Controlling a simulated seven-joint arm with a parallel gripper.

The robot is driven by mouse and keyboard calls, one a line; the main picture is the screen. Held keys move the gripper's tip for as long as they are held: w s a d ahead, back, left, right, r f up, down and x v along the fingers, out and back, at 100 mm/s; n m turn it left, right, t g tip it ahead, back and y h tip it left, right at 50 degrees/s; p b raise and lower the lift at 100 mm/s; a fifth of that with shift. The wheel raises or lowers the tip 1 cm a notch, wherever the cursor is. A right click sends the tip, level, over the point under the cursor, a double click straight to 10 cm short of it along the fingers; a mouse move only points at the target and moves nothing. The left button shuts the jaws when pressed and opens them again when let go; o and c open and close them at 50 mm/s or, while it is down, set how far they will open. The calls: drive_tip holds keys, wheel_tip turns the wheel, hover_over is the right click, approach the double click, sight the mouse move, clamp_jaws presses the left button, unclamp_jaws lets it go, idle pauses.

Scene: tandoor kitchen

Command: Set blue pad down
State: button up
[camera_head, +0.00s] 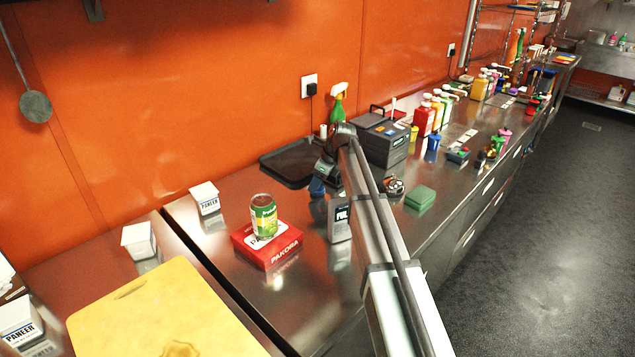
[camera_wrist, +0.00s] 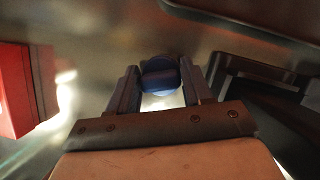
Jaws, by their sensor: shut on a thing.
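The blue pad (camera_wrist: 158,76) shows between the two fingers of my gripper (camera_wrist: 160,88) in the wrist view. The fingers are shut on it, one on each side. In the head view the pad (camera_head: 317,187) shows as a small blue shape under my gripper (camera_head: 319,178), near the front edge of the dark tray. The steel counter lies below it. Whether the pad touches the counter I cannot tell. My arm hides part of the area to the right.
A dark tray (camera_head: 291,160) lies behind my gripper. A red pakora box (camera_head: 268,253) with a green can (camera_head: 263,217) on it stands to the left. A white-labelled container (camera_head: 339,222) stands in front. A grey machine (camera_head: 382,140) and a green block (camera_head: 420,197) are to the right.

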drive_tip(key=shift+f, duration=0.1)
drive_tip(key=o, duration=1)
drive_tip(key=shift+o, duration=0.2)
drive_tip(key=v, duration=1.2)
